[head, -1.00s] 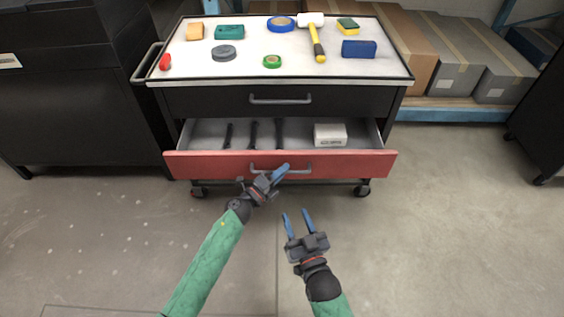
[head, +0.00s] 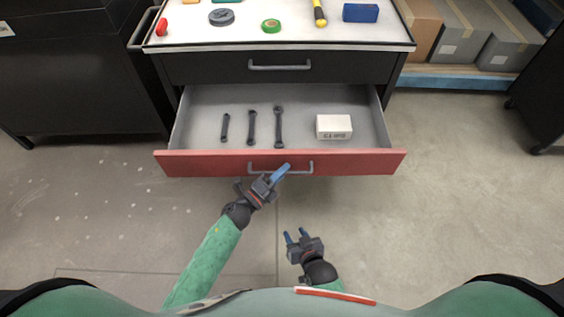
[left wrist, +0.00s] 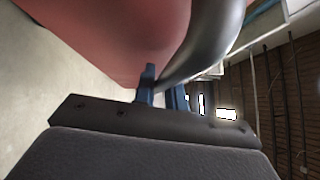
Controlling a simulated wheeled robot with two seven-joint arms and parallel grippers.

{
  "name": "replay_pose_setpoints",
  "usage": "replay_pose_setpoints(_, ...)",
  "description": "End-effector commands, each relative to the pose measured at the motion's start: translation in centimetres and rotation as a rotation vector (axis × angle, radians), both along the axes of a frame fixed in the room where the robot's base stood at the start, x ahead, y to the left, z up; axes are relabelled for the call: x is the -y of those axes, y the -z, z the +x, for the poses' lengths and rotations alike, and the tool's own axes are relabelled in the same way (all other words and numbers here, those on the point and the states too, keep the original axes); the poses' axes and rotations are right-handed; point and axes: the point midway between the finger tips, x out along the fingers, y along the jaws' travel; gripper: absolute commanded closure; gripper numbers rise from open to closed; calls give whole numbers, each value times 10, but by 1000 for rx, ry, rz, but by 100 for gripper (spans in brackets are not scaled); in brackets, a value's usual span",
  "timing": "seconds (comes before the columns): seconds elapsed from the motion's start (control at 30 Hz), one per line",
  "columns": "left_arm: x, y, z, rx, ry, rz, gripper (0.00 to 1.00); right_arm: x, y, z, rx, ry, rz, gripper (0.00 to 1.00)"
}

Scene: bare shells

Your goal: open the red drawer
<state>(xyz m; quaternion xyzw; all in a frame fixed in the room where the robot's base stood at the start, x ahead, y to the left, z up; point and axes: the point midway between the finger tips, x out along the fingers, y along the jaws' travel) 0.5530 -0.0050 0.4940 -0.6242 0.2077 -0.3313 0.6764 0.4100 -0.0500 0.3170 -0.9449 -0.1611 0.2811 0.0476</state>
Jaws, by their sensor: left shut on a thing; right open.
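The red drawer (head: 350,163) is the lower drawer of the tool cart and stands well out from it. Its grey bar handle (head: 303,167) runs across the middle of the red front. My left gripper (head: 281,173) is at the handle, its blue fingers shut on it. In the left wrist view the fingers (left wrist: 163,95) close around the curved handle (left wrist: 212,40), close to the red front (left wrist: 120,35). My right gripper (head: 296,238) is open and empty, below and to the right of the left one, clear of the drawer.
In the drawer lie three dark wrenches (head: 251,127) and a white box (head: 334,127). Above it a black drawer (head: 220,70) is shut. The cart top (head: 300,35) holds tape, a hammer and blocks. Cardboard boxes (head: 455,40) stand at right. The floor at right is clear.

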Motion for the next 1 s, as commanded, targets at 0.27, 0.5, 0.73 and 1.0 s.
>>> replay_pose_setpoints(0.27, -1, 2, -7, -2, -1, 2, 100, 1, 7, -5, -23, -2, -5, 58)
replay_pose_setpoints(0.5, -1, 2, -7, -2, -2, 2, 100, 0, 7, -5, -24, -1, -4, 58)
replay_pose_setpoints(0.73, -1, 1, -7, -1, -1, 1, 66, 0, 7, -5, -23, -1, -4, 58)
replay_pose_setpoints(1.0, 0, -1, -7, -1, -1, 1, 66, 0, 6, -5, -25, -2, -4, 58)
